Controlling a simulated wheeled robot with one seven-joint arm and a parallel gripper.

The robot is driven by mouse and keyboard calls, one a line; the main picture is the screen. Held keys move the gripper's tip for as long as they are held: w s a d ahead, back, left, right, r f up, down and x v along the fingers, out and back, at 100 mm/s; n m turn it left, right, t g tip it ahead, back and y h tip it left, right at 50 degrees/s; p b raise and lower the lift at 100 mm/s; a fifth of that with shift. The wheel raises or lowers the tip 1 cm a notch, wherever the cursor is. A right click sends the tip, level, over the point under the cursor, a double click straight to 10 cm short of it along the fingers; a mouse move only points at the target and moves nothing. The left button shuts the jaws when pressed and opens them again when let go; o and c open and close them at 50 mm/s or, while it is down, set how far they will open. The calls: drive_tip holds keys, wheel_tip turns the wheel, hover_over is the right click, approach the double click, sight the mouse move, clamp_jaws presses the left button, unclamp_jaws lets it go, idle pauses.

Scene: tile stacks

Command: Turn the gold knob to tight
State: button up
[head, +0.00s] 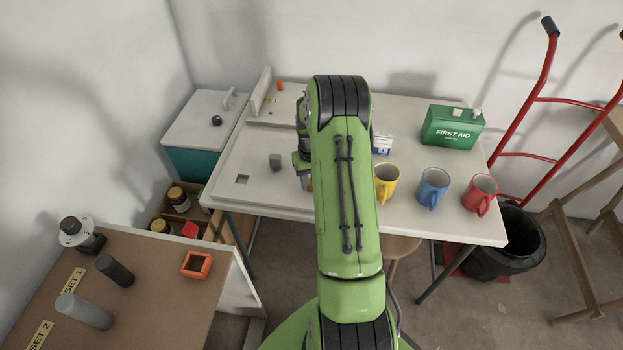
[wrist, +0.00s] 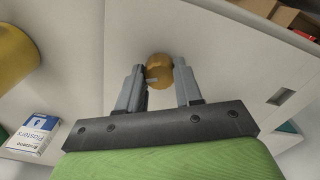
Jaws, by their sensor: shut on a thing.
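The gold knob (wrist: 158,72) is round and shows in the wrist view, between the two grey fingers of my gripper (wrist: 160,70). My gripper is shut on the knob, with one finger at each side of it. The knob sits at the white table's surface (wrist: 225,65). Any tight mark is not visible, so I cannot tell how far the knob is turned. In the head view my green arm covers most of the knob and the gripper.
Yellow (head: 386,184), blue (head: 432,188) and red (head: 480,194) mugs stand right of my arm. A green first aid box (head: 452,127) is behind them.

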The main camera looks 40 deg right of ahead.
drive_tip(key=m, duration=0.5)
drive_tip(key=shift+r+m, duration=0.1)
drive_tip(key=shift+m, duration=0.2)
drive_tip(key=m, duration=0.6)
drive_tip(key=shift+w+d, duration=0.1)
drive_tip(key=m, duration=0.5)
drive_tip(key=shift+r+m, duration=0.1)
drive_tip(key=shift+m, duration=0.3)
drive_tip(key=m, duration=0.5)
drive_tip(key=shift+m, duration=0.4)
drive_tip(key=o, duration=0.8)
drive_tip(key=shift+c, duration=0.2)
drive_tip(key=o, duration=0.3)
